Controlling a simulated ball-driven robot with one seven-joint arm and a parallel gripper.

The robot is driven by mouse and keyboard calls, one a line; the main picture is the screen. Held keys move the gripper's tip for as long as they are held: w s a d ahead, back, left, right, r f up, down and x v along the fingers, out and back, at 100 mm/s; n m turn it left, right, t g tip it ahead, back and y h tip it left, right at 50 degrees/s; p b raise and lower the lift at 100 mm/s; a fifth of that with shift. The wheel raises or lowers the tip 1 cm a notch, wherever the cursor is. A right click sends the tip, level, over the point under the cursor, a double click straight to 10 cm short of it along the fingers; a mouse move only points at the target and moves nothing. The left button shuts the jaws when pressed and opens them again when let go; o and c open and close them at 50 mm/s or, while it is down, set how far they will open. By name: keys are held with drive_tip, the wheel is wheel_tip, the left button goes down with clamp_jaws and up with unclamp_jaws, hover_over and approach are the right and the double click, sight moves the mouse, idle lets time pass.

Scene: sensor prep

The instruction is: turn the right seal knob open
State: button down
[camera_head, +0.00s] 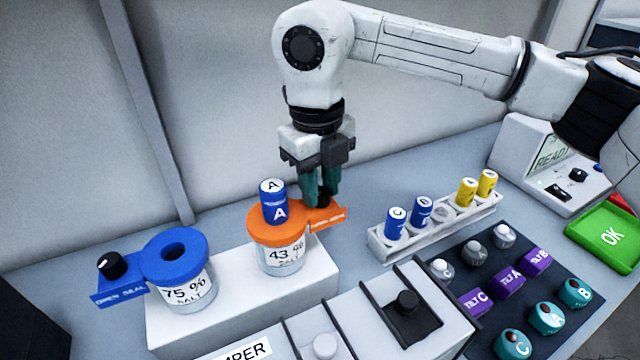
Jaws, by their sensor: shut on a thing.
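The right seal knob (323,200) is a small dark knob on an orange seal bracket (327,219), on the right side of the orange-collared 43 % salt jar (281,257). My gripper (321,193) points down with its green fingers shut on this knob. The fingers hide most of it, so its pointer direction cannot be seen. A blue cylinder marked A (274,205) stands upright in the orange collar, just left of my gripper. The left seal knob (111,265) is black with a white mark and sits on a blue bracket by the 75 % salt jar (188,290).
A white rack (378,250) with blue and yellow cylinders stands to the right. A dark mat (560,325) holds several purple, teal and grey pieces. A READY device (535,165) and a green OK panel (608,236) lie far right. A black-knobbed box (405,304) is in front.

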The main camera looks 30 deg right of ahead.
idle(0.3)
drive_tip(key=c, duration=0.8)
unclamp_jaws()
drive_tip(key=r, duration=1)
drive_tip(key=shift+a+r, duration=0.2)
drive_tip(key=shift+r, duration=0.2)
